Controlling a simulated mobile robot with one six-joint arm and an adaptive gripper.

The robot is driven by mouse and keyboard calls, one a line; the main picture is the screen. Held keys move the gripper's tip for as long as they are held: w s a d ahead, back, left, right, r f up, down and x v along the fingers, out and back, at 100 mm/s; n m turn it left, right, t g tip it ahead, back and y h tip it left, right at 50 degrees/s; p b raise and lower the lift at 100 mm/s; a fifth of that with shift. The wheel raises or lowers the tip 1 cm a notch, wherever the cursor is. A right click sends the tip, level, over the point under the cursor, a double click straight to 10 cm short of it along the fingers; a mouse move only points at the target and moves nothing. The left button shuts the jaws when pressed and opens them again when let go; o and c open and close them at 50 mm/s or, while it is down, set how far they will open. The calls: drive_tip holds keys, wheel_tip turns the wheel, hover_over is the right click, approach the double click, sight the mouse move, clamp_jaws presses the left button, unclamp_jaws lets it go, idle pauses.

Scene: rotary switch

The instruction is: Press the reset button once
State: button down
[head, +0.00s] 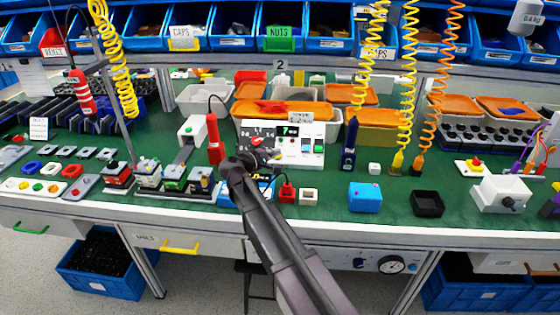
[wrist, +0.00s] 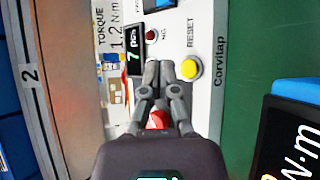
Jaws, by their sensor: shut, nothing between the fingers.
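The yellow reset button (wrist: 190,68) is round, sits on a pale collar and has the label RESET beside it in the wrist view. It is on the white torque controller's front panel (wrist: 205,110), which also shows in the head view (head: 311,159). I cannot pick out the button in the head view; my gripper covers part of the panel there. My gripper (wrist: 159,70) is shut and empty, its fingertips just left of the button in the wrist view. I cannot tell its distance from the panel. It also shows in the head view (head: 262,156).
A small display (wrist: 135,60) reading 7 pcs and a dark red NG lamp (wrist: 152,34) are near the fingertips. A red round part (wrist: 157,120) shows behind the fingers. A red-handled tool (head: 213,140) stands left of the controller. Green bench surface (head: 330,195) lies in front.

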sight(284, 152)
drive_tip(key=shift+w+f+b, duration=0.85)
drive_tip(key=shift+w+f, duration=0.3)
drive_tip(key=shift+w+d+f+b, duration=0.1)
drive_tip(key=shift+w+f+b, duration=0.55)
drive_tip(key=shift+b, duration=0.15)
idle(2.7)
drive_tip(key=shift+s+r+p, duration=0.2)
drive_tip(key=shift+p, duration=0.15)
drive_tip(key=shift+s+r, duration=0.25)
drive_tip(key=shift+s, duration=0.05)
drive_tip(key=shift+p, duration=0.3)
drive_tip(key=shift+s+a+r+p, duration=0.2)
drive_tip(key=shift+s+r+p, duration=1.55)
drive_tip(key=shift+s+r, duration=0.05)
